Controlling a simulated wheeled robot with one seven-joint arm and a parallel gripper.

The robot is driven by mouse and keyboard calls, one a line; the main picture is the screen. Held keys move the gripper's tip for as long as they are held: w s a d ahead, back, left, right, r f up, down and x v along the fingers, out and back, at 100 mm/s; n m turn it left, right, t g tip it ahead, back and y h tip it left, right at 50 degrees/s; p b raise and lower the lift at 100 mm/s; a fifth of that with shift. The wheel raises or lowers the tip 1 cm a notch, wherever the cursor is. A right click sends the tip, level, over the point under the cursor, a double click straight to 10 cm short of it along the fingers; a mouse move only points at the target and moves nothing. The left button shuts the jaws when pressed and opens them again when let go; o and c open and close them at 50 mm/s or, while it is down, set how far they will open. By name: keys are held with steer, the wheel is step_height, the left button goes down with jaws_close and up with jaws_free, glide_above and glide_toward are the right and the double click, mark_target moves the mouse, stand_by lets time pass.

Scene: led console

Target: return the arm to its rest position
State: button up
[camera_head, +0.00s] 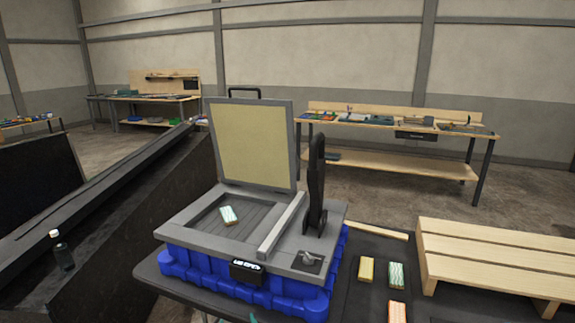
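My gripper is not in view, and no part of my arm can be made out for certain. The grey console (180,229) stands on a blue base (205,272) in the middle. Its lid (252,145), with a pale yellow inner panel, stands open and upright. A tall black lever (315,190) stands upright at the console's right side. A small switch (308,258) sits at its front right corner.
Yellow (366,269), green-striped (396,275) and orange (397,312) blocks lie on the dark table right of the console. A slatted wooden stand (490,255) is at the far right. Workbenches (400,165) line the back.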

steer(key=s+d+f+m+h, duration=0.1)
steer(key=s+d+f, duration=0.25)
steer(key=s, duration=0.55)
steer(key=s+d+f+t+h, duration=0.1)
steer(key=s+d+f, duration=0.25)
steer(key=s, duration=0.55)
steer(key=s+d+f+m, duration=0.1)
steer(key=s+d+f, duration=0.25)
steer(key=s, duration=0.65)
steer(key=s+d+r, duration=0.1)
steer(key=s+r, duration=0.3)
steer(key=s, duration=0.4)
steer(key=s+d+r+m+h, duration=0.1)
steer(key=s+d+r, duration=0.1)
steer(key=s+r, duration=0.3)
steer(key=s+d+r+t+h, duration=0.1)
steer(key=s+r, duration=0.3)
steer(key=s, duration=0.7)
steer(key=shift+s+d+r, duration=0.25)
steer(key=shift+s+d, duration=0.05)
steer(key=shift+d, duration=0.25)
